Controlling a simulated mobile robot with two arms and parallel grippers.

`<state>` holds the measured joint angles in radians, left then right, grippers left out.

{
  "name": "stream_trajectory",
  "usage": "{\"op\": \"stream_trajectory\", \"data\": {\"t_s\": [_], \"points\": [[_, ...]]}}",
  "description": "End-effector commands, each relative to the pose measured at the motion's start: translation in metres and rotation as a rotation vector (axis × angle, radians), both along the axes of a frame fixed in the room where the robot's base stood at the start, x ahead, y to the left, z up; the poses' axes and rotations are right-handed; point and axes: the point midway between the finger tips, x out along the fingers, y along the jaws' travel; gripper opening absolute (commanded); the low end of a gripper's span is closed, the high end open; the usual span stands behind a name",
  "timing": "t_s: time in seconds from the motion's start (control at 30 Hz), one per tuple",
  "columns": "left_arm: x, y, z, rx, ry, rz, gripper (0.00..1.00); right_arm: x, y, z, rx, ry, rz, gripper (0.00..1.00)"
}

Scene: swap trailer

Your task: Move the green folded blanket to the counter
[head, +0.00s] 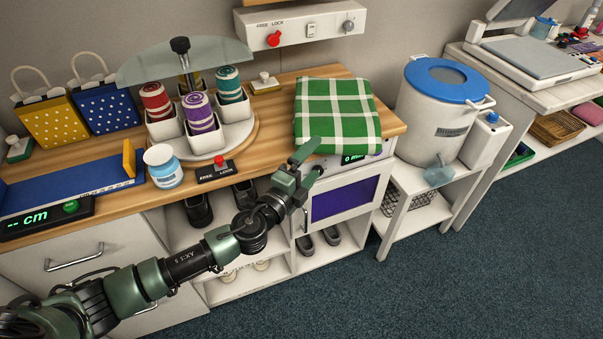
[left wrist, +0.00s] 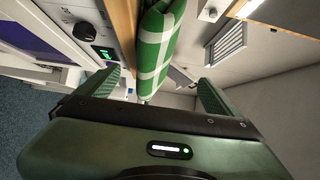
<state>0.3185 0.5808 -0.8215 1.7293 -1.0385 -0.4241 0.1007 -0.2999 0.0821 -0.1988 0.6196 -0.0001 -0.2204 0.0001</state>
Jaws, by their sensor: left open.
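The green folded blanket (head: 337,112), with white checks, lies flat on the right end of the wooden counter (head: 272,130), above a white unit with a small green display. My left gripper (head: 308,165) is just in front of the blanket's near edge, open and empty. In the left wrist view the blanket (left wrist: 160,40) shows edge-on ahead, between the two fingers of the left gripper (left wrist: 165,90). I cannot tell from these views whether a finger touches it. My right gripper is in neither view.
A large white tub with a blue lid (head: 440,110) stands right of the counter. The floor (head: 480,290) is clear.

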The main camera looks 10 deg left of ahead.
Motion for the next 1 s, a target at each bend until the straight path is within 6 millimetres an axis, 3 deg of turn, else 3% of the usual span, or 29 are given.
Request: {"op": "stream_trajectory", "data": {"t_s": [0.1, 0.3, 0.67, 0.77, 0.83, 0.93, 1.0], "points": [[-0.024, 0.009, -0.002, 0.001, 0.002, 0.0, 0.95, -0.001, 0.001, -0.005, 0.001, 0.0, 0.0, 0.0], [-0.046, 0.016, -0.001, 0.001, 0.0, 0.0, 0.95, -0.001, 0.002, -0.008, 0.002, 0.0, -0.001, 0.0], [-0.049, 0.02, -0.004, -0.003, 0.01, 0.007, 0.95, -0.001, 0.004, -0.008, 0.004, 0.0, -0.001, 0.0], [-0.043, 0.031, -0.035, -0.027, 0.081, 0.045, 0.95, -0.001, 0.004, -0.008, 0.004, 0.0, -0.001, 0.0], [-0.039, 0.048, -0.076, -0.062, 0.177, 0.1, 0.95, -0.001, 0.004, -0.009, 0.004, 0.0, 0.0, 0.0], [-0.045, 0.08, -0.158, -0.146, 0.364, 0.21, 0.95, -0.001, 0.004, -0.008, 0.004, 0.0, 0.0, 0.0], [-0.063, 0.102, -0.222, -0.219, 0.506, 0.3, 0.95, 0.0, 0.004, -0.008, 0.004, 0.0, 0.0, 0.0]]}}
